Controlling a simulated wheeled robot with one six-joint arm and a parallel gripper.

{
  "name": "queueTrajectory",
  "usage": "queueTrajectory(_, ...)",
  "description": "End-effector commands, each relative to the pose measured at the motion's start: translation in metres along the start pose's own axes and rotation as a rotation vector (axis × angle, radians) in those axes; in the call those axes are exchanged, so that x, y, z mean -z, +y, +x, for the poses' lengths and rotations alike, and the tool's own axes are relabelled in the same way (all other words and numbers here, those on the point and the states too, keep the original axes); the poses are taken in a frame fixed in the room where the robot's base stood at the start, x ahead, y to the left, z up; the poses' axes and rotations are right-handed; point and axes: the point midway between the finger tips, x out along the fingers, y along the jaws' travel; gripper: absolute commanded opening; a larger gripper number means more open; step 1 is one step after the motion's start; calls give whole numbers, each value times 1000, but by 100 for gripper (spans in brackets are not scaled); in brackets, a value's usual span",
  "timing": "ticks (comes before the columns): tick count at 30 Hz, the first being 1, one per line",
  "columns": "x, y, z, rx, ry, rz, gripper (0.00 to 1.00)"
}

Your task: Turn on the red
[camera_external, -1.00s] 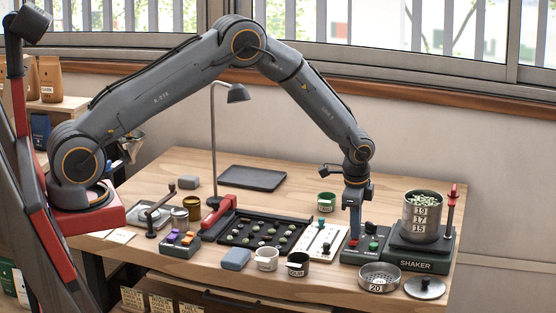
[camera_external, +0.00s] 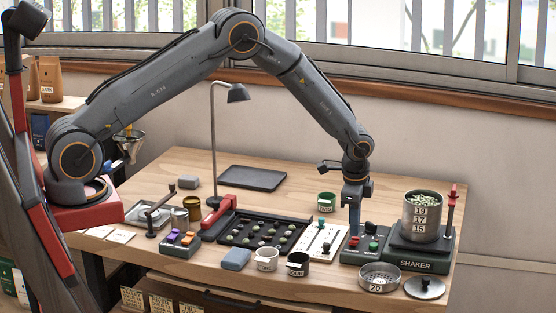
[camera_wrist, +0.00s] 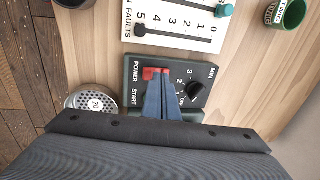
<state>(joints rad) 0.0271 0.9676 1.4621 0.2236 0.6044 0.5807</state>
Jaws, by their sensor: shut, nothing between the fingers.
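The red switch (camera_wrist: 155,73) sits beside the POWER label on a dark control box (camera_wrist: 132,98) in the wrist view. The red switch also shows small in the external view (camera_external: 353,242), on the box (camera_external: 352,257) left of the shaker. My gripper (camera_wrist: 160,84) is shut and empty, with its fingers pointing down over the switch. The fingertips overlap the switch's edge in the wrist view; I cannot tell whether they touch it. The box's black knob (camera_wrist: 194,90) is right of the fingers. A green button (camera_external: 374,246) shows in the external view; my fingers hide it in the wrist view.
The shaker (camera_external: 410,263) with stacked sieves stands right of the box. A white slider panel (camera_external: 322,242) lies to its left. A loose sieve (camera_external: 379,277) and a lid (camera_external: 425,287) lie in front. A green cup (camera_external: 326,202) stands behind.

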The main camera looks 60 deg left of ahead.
Motion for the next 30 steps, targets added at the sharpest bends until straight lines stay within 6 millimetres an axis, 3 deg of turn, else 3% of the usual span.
queueTrajectory(15,1,-34,-97,3,3,-1,0)
queueTrajectory(21,0,-40,-117,2,2,1,0)
queueTrajectory(30,0,-40,-121,1,1,1,0)
